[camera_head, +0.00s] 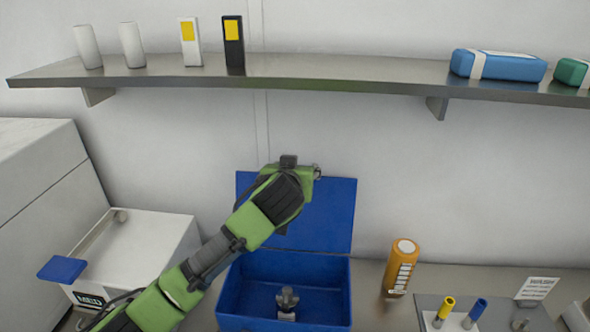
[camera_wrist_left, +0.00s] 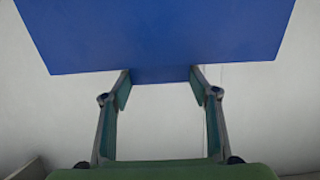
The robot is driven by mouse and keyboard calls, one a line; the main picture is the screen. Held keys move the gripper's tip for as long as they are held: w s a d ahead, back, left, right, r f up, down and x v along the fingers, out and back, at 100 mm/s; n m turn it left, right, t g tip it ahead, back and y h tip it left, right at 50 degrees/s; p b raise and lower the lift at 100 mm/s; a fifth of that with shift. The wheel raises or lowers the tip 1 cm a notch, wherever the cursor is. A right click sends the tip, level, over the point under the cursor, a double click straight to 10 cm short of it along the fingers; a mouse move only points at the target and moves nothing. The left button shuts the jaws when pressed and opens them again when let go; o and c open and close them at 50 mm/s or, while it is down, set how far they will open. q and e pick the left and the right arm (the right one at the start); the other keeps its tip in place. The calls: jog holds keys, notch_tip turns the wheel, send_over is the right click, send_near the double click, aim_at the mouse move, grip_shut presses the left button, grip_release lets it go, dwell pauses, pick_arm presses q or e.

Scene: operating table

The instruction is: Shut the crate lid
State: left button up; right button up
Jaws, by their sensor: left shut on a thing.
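The blue crate (camera_head: 232,300) stands open on the counter at the bottom centre of the head view. Its lid (camera_head: 335,215) stands up, raised at the back of the crate against the wall. My left arm reaches across in front of the lid and hides part of it. The lid also fills the top of the left wrist view (camera_wrist_left: 160,35). My left gripper (camera_wrist_left: 160,76) is shut on the lid's edge, with its fingers spread wide in the wrist view. In the head view its fingertips are hidden behind my wrist. My right gripper is not in view.
A grey metallic item (camera_head: 287,303) is inside the crate. An orange bottle (camera_head: 402,266) stands to its right, beside a tray (camera_head: 430,302) with yellow and blue-capped items. A white box (camera_head: 150,245) stands at left. A shelf (camera_head: 340,72) runs above.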

pick_arm(q)
jog(key=s+a+t+h+b, duration=0.1)
jog(key=s+t+b, duration=0.5)
jog(key=s+b, duration=0.7)
jog(key=a+b, duration=0.1)
jog(key=b, duration=0.4)
jog(key=shift+a+f+t, duration=0.2)
jog(key=shift+a+t, duration=0.15)
jog(key=shift+t, duration=0.05)
